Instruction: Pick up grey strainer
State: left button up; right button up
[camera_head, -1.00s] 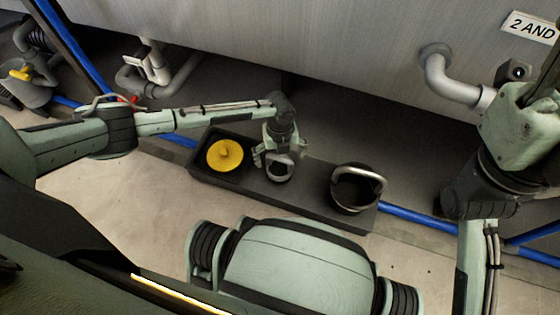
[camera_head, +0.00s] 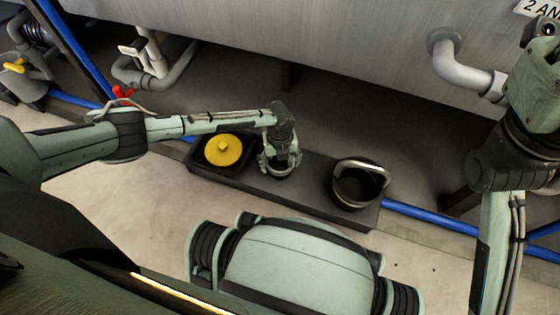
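A dark round basket (camera_head: 345,196) with a thick grey loop handle stands upright at the right end of a long dark tray (camera_head: 312,199). It looks like the grey strainer, but I cannot make out any holes. My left gripper (camera_head: 281,168) points down over the middle of the tray, left of the basket and apart from it. Its fingers look spread, with a dark gap between them. What lies directly beneath it is mostly hidden. My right arm comes down at the right edge, and its gripper is out of view.
A yellow round disc with a knob (camera_head: 223,150) sits in the tray's left end. A grey tank wall (camera_head: 330,45) rises behind, with a bent pipe (camera_head: 458,68) at right and pipes at left. A blue pipe (camera_head: 430,218) runs along the floor.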

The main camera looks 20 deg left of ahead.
pick_arm(q)
jog(key=c, duration=0.6)
jog(key=shift+o, duration=0.2)
